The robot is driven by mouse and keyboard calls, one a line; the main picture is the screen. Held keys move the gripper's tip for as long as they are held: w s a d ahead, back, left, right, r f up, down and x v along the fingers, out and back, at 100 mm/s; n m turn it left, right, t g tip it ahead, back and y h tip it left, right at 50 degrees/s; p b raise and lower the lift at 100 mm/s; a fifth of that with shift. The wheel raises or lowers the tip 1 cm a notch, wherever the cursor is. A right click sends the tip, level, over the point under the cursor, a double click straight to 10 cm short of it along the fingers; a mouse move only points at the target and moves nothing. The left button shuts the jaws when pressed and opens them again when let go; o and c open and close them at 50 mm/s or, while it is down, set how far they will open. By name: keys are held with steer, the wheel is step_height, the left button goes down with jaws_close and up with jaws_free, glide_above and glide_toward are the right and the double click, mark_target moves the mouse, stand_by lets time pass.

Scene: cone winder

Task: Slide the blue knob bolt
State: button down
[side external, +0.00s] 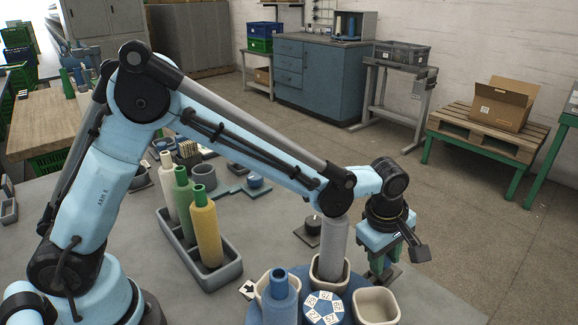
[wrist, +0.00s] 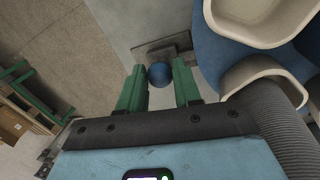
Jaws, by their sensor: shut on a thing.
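The blue knob (wrist: 159,74) is round and shows between my green fingertips in the wrist view. It sits at the near side of a dark metal bolt plate (wrist: 165,49) at the edge of the grey table. My gripper (wrist: 159,70) is shut on the knob, one finger on each side. In the side view my gripper (side external: 381,266) points down at the right of the cone winder, over a dark plate (side external: 390,277). The knob is hidden behind the fingers there.
Right beside my gripper stands a blue turntable (side external: 258,312) with cream cups (side external: 377,305), a grey cone (side external: 334,250) and a blue cone (side external: 281,300). A grey tray (side external: 226,272) with several cones lies to the left.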

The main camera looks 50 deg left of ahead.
steer(key=shift+s, duration=0.25)
steer(key=c, duration=0.8)
jaws_free()
steer(key=shift+r, duration=0.1)
steer(key=v, duration=1.2)
steer(key=shift+w, duration=0.15)
glide_above(371, 279)
steer(key=w, duration=0.2)
steer(key=x, duration=0.3)
steer(key=s+x, duration=0.1)
steer(key=x, duration=0.3)
steer(key=s+x, duration=0.1)
steer(key=x, duration=0.3)
steer(key=shift+f, duration=0.7)
steer(key=shift+w, duration=0.5)
steer(key=shift+s+r, duration=0.1)
steer(key=shift+s, duration=0.05)
